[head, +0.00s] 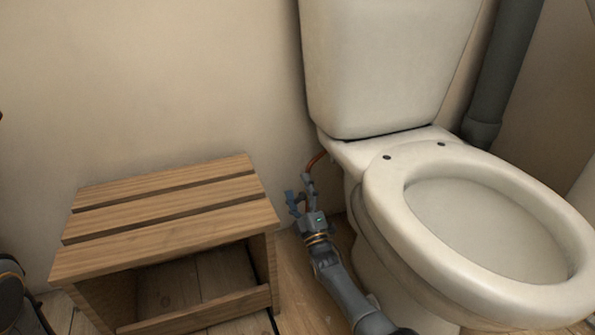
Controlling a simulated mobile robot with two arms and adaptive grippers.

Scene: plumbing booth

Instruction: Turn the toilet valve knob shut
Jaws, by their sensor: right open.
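The toilet (385,70) stands right of centre, with its tank against the wall. A short copper-coloured pipe (316,160) shows low beside the tank, on its left side. My right gripper (298,187) is open, in the gap between the toilet and a wooden stool, just below and left of the pipe. The valve knob cannot be made out; it seems hidden behind or between the fingers, so I cannot tell whether they touch it. My left gripper is not in view; only a dark part of my arm shows at the lower left edge.
The slatted wooden stool (165,207) stands on the plank floor close to the left of my right gripper. The toilet bowl (375,225) is close on its right. A thick grey pipe (503,70) runs down at the upper right. The gap between stool and toilet is narrow.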

